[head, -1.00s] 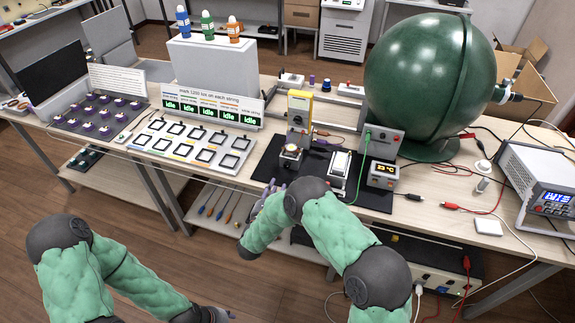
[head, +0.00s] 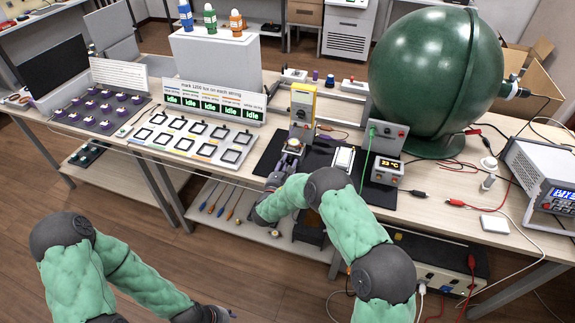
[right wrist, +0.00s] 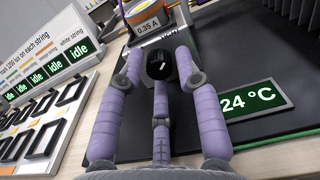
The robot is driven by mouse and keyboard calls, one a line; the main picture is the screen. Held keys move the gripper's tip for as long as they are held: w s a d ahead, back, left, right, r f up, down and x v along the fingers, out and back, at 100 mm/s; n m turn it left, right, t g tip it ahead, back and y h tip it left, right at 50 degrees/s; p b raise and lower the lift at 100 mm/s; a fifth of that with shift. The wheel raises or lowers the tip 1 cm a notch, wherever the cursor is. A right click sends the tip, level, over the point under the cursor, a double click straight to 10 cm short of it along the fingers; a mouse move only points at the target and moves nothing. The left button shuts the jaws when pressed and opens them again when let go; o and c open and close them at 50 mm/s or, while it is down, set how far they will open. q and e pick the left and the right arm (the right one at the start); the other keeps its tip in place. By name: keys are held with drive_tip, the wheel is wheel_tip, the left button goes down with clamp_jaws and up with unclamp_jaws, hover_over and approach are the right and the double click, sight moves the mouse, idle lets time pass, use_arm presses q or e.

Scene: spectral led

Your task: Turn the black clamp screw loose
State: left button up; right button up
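The black clamp screw (right wrist: 160,64) shows in the right wrist view as a round knob with a pale mark, on the front of a small dark fixture. The fixture (head: 292,145), with a round lit top, stands on the black mat in the head view. My right gripper (right wrist: 158,60) is open, its purple fingers on both sides of the knob and one finger below it. Small gaps seem to remain; contact is unclear. In the head view my right gripper (head: 287,163) is just in front of the fixture. My left gripper (head: 226,313) is low at the bottom edge, mostly cut off.
A yellow-and-grey instrument (head: 302,104) stands behind the fixture. The green sphere (head: 424,75) is at the back right. A panel of square frames (head: 190,139) lies to the left.

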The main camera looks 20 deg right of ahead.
clamp_jaws()
drive_tip(key=shift+f+n, duration=0.1)
drive_tip(key=shift+n, duration=0.2)
drive_tip(key=n, duration=0.3)
drive_tip(key=shift+s, duration=0.1)
drive_tip(key=n, duration=1)
drive_tip(key=n+p, duration=0.1)
drive_tip(key=n, duration=0.5)
drive_tip(key=shift+n, duration=0.3)
